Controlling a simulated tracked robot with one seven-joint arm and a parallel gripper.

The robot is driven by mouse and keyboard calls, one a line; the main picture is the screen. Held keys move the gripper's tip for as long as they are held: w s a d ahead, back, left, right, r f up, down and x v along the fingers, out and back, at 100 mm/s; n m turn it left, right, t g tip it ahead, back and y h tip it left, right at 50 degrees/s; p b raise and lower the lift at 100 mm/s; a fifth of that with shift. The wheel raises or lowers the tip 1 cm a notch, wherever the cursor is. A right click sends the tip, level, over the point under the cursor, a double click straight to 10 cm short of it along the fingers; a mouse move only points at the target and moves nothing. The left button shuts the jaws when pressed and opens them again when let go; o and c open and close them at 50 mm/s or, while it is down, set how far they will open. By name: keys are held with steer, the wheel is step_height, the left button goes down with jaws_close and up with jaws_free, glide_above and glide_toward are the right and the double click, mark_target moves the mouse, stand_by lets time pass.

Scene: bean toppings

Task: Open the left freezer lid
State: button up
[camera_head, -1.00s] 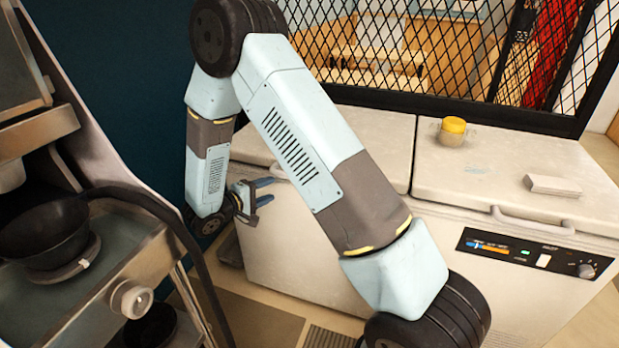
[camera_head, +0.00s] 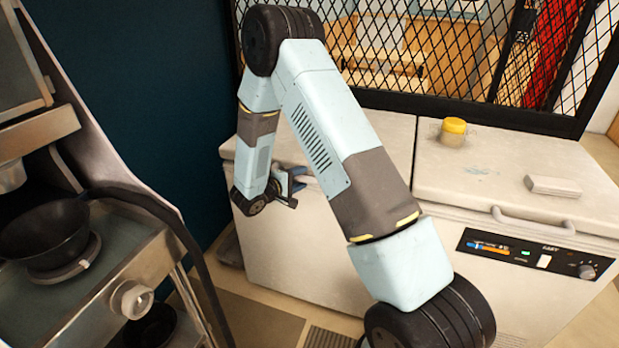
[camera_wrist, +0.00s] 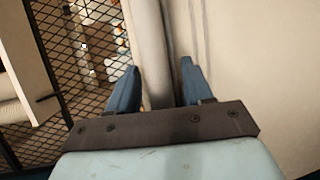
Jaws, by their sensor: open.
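The chest freezer (camera_head: 300,250) has a pale left lid (camera_head: 393,132), which lies shut and is partly hidden behind my arm. My gripper (camera_head: 299,182) is at the front edge of this lid, near the left end of the freezer, where the handle showed earlier. The handle is now hidden by my gripper in the head view. In the wrist view my gripper (camera_wrist: 158,88) is open, with its two blue fingers apart. A pale strip runs between and beyond the fingers; I cannot tell whether it is handle or lid edge, or whether the fingers touch it.
The right lid (camera_head: 480,160) is shut and carries a yellow-capped jar (camera_head: 453,132) and a white block (camera_head: 552,186). Black mesh (camera_head: 430,60) stands behind the freezer. A metal machine with a black pan (camera_head: 45,235) stands at the left. Some floor (camera_head: 245,318) is clear in front.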

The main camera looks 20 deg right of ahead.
jaws_close()
stand_by(0.5)
